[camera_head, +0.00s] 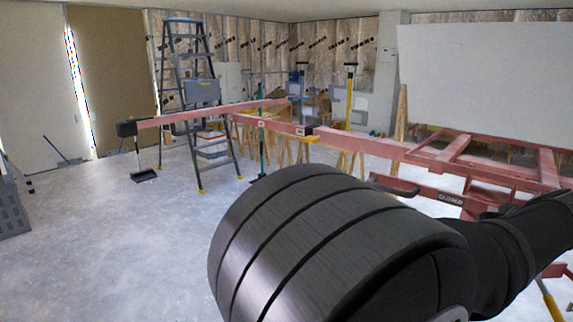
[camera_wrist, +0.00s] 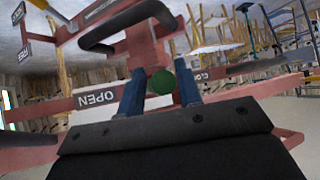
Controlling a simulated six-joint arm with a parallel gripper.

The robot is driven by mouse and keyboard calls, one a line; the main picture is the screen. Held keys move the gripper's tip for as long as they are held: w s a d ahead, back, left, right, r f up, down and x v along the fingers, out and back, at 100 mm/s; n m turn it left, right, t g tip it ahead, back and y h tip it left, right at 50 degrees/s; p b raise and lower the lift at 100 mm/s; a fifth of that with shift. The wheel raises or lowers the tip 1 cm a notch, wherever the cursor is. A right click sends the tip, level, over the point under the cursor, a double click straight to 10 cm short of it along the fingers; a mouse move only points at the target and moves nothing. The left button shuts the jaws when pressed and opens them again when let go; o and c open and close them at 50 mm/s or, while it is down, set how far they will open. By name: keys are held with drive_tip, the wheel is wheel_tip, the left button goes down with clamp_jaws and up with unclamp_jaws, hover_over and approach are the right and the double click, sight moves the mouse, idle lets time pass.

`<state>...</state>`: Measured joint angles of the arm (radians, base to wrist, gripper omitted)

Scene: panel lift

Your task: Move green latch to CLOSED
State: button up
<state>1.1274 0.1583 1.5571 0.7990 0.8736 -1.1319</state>
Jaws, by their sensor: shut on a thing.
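The green latch (camera_wrist: 184,82) shows in the wrist view as a rounded green knob between the fingers. My gripper (camera_wrist: 162,85), with two blue fingers, is shut on it. An OPEN label (camera_wrist: 97,98) is on the red bar left of the fingers, and a partly hidden CLOSED label (camera_wrist: 215,73) is to the right. Both read upside down. The knob sits between the two labels. In the head view, my dark arm covers the gripper and the latch; a CLOSED label (camera_head: 451,198) shows on the red frame.
The red panel lift frame (camera_head: 370,143) spans the room. A dark bent handle (camera_wrist: 125,25) stands close above the fingers in the wrist view. A stepladder (camera_head: 190,90) stands behind the lift.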

drive_tip(key=shift+w+a, duration=0.15)
drive_tip(key=shift+w+a+r, duration=0.1)
drive_tip(key=shift+w+a, duration=0.4)
drive_tip(key=shift+a, duration=0.1)
idle(0.4)
